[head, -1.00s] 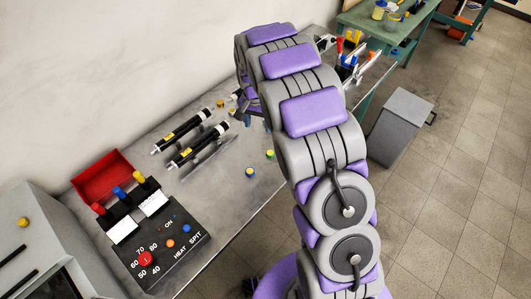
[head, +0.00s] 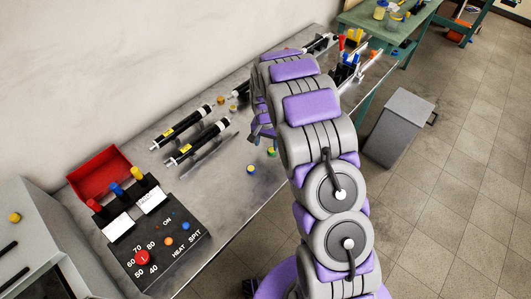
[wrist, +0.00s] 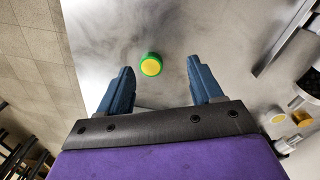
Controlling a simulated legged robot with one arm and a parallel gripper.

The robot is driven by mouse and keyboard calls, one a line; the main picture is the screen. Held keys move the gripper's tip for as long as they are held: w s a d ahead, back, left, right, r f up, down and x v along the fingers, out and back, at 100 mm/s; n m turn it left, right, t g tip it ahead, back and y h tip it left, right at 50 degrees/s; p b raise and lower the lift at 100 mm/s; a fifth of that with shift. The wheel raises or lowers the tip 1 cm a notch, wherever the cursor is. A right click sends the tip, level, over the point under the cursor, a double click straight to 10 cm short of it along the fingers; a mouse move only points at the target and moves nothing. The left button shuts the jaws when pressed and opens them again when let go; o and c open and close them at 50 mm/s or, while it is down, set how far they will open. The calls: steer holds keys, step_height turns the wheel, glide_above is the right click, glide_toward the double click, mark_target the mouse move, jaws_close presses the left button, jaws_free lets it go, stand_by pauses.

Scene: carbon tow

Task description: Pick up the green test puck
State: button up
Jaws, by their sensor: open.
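The green test puck (wrist: 151,65), a short cylinder with a yellow top, stands on the grey metal table in the wrist view. It lies ahead of my gripper (wrist: 160,67), between the lines of the two blue fingers and a little nearer the left one. The fingers are spread apart with nothing between them. In the head view the green puck (head: 272,152) sits near the table's front edge, just below my gripper (head: 262,131), which my arm partly hides. A similar puck with a blue side (head: 251,169) stands to its lower left.
Two black cylinders (head: 197,142) lie on stands on the metal table (head: 215,185) to the left. A control box with knobs (head: 155,245) and a red tray (head: 100,174) are farther left. A grey bin (head: 398,130) stands on the floor at right.

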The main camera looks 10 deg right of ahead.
mark_target(272, 151)
steer(key=d+f, duration=0.2)
steer(key=d+f+b, duration=0.1)
steer(key=d, duration=0.1)
steer(key=shift+s+d+f, duration=0.15)
steer(key=shift+d+f, duration=0.05)
steer(key=shift+f, duration=0.15)
steer(key=shift+s+a, duration=0.15)
steer(key=shift+a, duration=0.05)
steer(key=a, duration=0.3)
steer(key=shift+w+a+f, duration=0.2)
steer(key=shift+f, duration=0.2)
steer(key=c, duration=0.4)
steer(key=shift+c, duration=0.6)
steer(key=shift+d+r, duration=0.1)
steer(key=shift+d, duration=0.75)
steer(key=c, duration=0.5)
steer(key=shift+d, duration=0.15)
jaws_close()
